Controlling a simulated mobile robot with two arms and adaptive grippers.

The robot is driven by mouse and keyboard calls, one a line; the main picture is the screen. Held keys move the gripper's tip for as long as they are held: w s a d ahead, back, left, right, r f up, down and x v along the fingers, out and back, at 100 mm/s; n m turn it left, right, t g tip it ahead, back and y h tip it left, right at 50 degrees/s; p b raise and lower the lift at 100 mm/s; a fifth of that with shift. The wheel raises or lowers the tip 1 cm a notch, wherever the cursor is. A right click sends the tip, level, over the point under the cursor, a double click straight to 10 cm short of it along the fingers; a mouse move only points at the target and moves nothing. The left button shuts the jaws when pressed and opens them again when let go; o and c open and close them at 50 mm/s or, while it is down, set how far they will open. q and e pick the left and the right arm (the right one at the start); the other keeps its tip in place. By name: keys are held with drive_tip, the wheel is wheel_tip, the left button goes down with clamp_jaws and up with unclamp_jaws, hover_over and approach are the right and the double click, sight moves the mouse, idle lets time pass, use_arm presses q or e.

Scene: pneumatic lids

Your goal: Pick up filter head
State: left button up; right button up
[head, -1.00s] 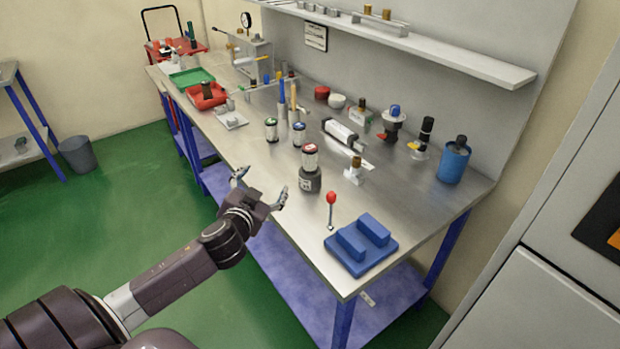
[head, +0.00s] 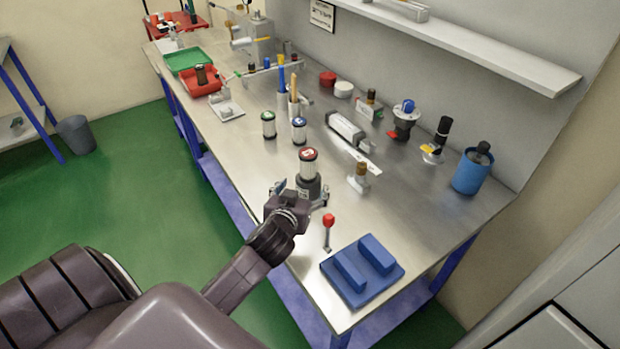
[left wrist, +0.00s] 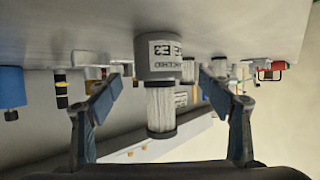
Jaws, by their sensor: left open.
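What looks like the filter head is a dark grey labelled cylinder (head: 309,184) near the bench's front edge. A white pleated filter with a red-marked dark cap (head: 308,160) stands upright on it. In the left wrist view, which is upside down, the grey labelled body (left wrist: 158,58) is at the top with the pleated filter (left wrist: 160,105) below it. My left gripper (head: 302,193) is open at the bench's front edge, its fingers apart on either side of this unit. It holds nothing, and contact cannot be told. My right gripper is out of view.
A red-knobbed lever (head: 328,222) and a blue block fixture (head: 362,270) are close on the right. Two smaller capped filters (head: 268,125) (head: 299,130) stand behind to the left. A brass-topped fitting (head: 359,177) stands to the right. The bench front left is clear.

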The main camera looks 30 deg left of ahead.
sight(308, 183)
use_arm(q)
drive_tip(key=shift+w+a+f+p, duration=0.25)
drive_tip(key=shift+w+p, duration=0.1)
drive_tip(key=shift+w, duration=0.25)
drive_tip(key=x, duration=0.2)
drive_tip(key=p+x, duration=0.1)
drive_tip(key=x, duration=0.1)
drive_tip(key=shift+s+d+f, duration=0.1)
drive_tip(key=shift+d+f, duration=0.05)
drive_tip(key=shift+f, duration=0.2)
drive_tip(key=c, duration=0.4)
drive_tip(key=shift+c, duration=1.1)
drive_tip(key=c, duration=0.7)
drive_tip(key=shift+c, duration=1.2)
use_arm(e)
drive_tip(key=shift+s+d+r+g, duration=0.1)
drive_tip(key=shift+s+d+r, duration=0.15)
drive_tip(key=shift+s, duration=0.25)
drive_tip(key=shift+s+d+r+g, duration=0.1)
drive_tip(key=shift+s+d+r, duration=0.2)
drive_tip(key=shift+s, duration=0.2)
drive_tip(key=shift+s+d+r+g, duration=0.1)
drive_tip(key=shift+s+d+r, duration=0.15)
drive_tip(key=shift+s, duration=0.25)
